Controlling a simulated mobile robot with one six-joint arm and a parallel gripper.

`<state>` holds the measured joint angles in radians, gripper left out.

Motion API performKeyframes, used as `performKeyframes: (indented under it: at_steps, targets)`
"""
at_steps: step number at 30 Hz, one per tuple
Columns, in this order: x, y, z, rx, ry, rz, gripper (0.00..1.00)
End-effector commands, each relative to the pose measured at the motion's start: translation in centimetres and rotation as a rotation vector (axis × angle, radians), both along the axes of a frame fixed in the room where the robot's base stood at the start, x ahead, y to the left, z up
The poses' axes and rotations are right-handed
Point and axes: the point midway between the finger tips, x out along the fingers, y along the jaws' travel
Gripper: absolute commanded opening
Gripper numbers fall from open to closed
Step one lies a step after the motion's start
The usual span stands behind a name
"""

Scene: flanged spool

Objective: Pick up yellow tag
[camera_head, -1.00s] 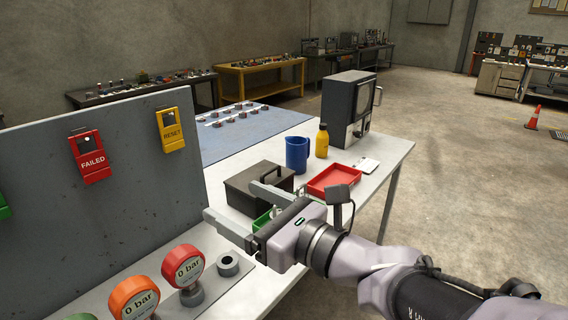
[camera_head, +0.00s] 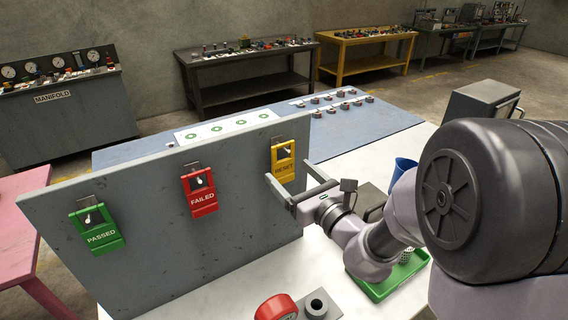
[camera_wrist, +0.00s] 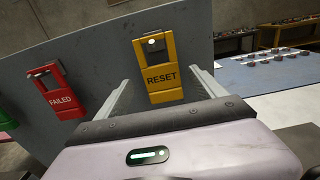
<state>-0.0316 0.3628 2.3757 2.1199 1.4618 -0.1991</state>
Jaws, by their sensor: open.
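The yellow tag (camera_head: 283,162), marked RESET, hangs on the upright grey panel (camera_head: 150,225) near its right end. In the wrist view the yellow tag (camera_wrist: 158,68) is ahead of my gripper, between the lines of its two fingers. My gripper (camera_head: 274,181) is open and empty, with its fingers pointing toward the panel. In the wrist view the fingers (camera_wrist: 162,85) are spread on either side of the tag's lower part. I cannot tell exactly how far the fingertips are from the tag.
A red FAILED tag (camera_head: 201,191) and a green PASSED tag (camera_head: 97,229) hang to the left on the same panel. A green tray (camera_head: 395,277) lies below my arm.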

Motion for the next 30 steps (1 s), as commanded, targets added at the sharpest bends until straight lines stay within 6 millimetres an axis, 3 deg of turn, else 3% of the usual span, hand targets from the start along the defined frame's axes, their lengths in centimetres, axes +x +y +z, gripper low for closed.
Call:
performKeyframes:
  at_steps: [4, 11, 21, 30]
  targets:
    - [1.8, 1.2, -0.1, 0.0, 0.0, 0.002, 0.8]
    - [2.1, 1.4, 0.0, 0.0, 0.0, 0.001, 0.8]
    - [2.0, 1.3, 0.0, 0.001, 0.001, 0.001, 0.15]
    - [2.0, 1.3, 0.6, 0.001, 0.001, 0.001, 0.15]
